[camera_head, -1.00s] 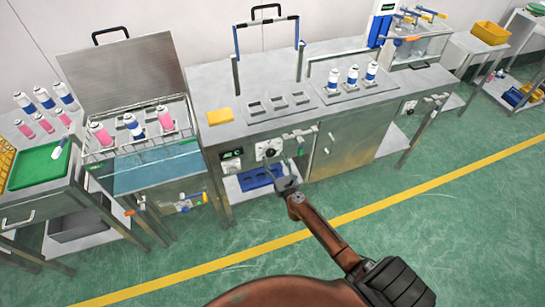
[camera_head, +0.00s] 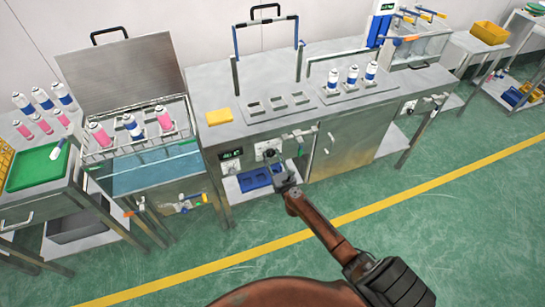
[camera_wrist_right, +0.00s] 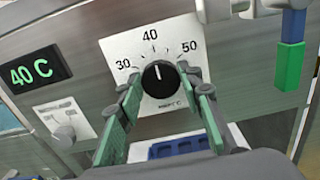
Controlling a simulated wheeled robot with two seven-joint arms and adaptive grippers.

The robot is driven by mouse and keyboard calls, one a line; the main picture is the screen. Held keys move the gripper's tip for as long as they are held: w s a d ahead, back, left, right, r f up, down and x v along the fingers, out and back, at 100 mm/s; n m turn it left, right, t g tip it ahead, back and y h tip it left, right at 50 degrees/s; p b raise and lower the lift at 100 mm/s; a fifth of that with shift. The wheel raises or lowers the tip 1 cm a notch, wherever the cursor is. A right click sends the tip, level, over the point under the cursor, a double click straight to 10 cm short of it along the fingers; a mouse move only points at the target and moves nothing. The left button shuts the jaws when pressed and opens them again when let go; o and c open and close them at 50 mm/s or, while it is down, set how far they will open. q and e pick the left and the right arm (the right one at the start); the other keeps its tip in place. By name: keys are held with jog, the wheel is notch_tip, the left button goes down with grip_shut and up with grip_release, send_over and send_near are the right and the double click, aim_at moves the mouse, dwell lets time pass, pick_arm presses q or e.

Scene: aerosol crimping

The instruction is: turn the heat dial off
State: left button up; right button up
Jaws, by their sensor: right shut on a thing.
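The heat dial is a round black knob (camera_wrist_right: 160,82) on a white plate marked 30, 40 and 50. Its white pointer line stands nearly straight up, toward 40. In the head view the dial (camera_head: 269,152) sits on the front of the steel bench. In the wrist view my right gripper (camera_wrist_right: 159,88) has its green-padded fingers on the two sides of the knob and is shut on it. In the head view this gripper (camera_head: 281,175) is small and its grip is hard to see. My left gripper is not in view.
A green display (camera_wrist_right: 41,72) left of the dial reads 40 C. A smaller knob (camera_wrist_right: 64,132) is below it. A green-and-blue handle (camera_wrist_right: 291,60) hangs right of the dial. A blue bin (camera_head: 255,179) sits on the lower shelf. The floor in front is clear.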

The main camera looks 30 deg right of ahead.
jog(key=shift+c, duration=1.3)
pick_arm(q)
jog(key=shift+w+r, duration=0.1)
